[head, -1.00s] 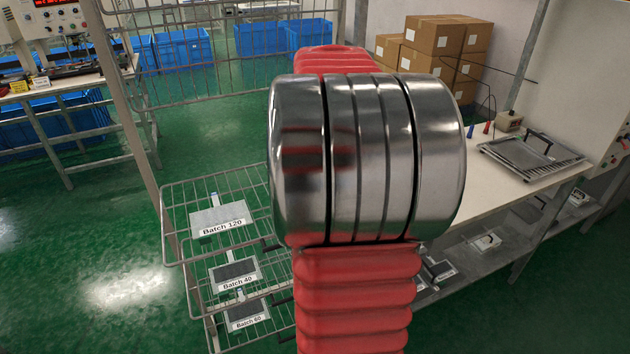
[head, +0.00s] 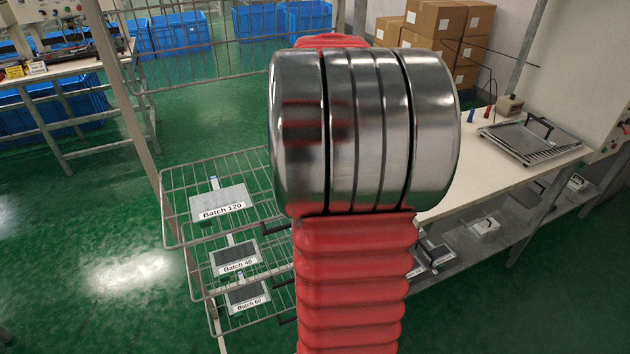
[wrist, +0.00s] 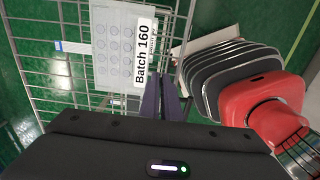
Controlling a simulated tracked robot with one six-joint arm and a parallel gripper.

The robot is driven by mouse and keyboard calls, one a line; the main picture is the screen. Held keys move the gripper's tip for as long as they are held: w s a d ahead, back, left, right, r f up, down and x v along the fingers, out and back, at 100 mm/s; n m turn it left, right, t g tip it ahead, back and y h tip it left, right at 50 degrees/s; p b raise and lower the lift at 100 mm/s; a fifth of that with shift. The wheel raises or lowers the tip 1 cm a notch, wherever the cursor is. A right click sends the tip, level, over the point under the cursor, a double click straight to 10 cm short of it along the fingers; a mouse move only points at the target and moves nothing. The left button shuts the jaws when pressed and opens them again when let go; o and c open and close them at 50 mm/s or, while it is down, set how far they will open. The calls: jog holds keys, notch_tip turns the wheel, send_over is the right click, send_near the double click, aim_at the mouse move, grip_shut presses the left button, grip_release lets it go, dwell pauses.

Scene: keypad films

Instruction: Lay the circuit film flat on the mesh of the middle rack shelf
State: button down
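A pale film with round key marks, labelled Batch 160 (wrist: 113,48), shows in the wrist view above or on wire mesh; I cannot tell which. A blue-tipped tail points left from it. My gripper (wrist: 165,85) has two dark fingers close together by the lower end of its label. I cannot tell whether they grip its edge. In the head view my arm hides the gripper and this film. The wire rack (head: 166,205) has stacked shelves. Films marked Batch 120 (head: 218,199), Batch 40 (head: 235,256) and Batch 60 (head: 246,292) lie on successive shelves, top to bottom.
A workbench (head: 465,185) at right holds a framed tray (head: 530,140). Cardboard boxes (head: 435,35) and blue crates (head: 180,33) stand behind. Another table (head: 85,70) is at far left. Green floor is clear left of the rack.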

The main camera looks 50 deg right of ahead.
jog(key=shift+f, duration=0.35)
dwell(0.3)
jog(key=c, duration=2.4)
grip_release()
jog(key=shift+c, duration=0.2)
jog(key=o, duration=0.5)
notch_tip(320, 180, up, 14)
jog(key=shift+f, duration=0.1)
